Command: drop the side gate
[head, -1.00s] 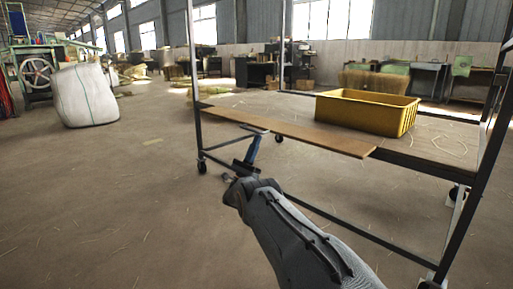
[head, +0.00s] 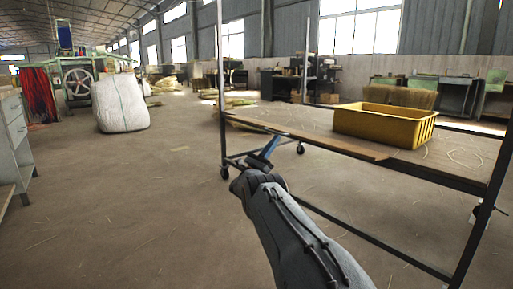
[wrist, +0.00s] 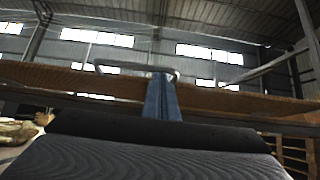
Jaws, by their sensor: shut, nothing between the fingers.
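A brown wooden board (head: 320,137), which looks like the side gate, runs along the near long side of the wheeled rack's deck. I cannot tell whether it is hinged down or latched. In the wrist view the board (wrist: 230,101) spans the picture, seen from low down. My gripper (head: 272,146), with blue fingers, is at the board's near side, left of its middle. It is shut and empty. In the wrist view its fingers (wrist: 160,98) overlap the board. A thin grey bar (wrist: 135,69) crosses at their tips; whether they touch it or the board is unclear.
A yellow crate (head: 384,126) stands on the rack's deck. A white sack (head: 121,104) and a grey cabinet (head: 14,140) stand to the left. The floor between them and the rack is open.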

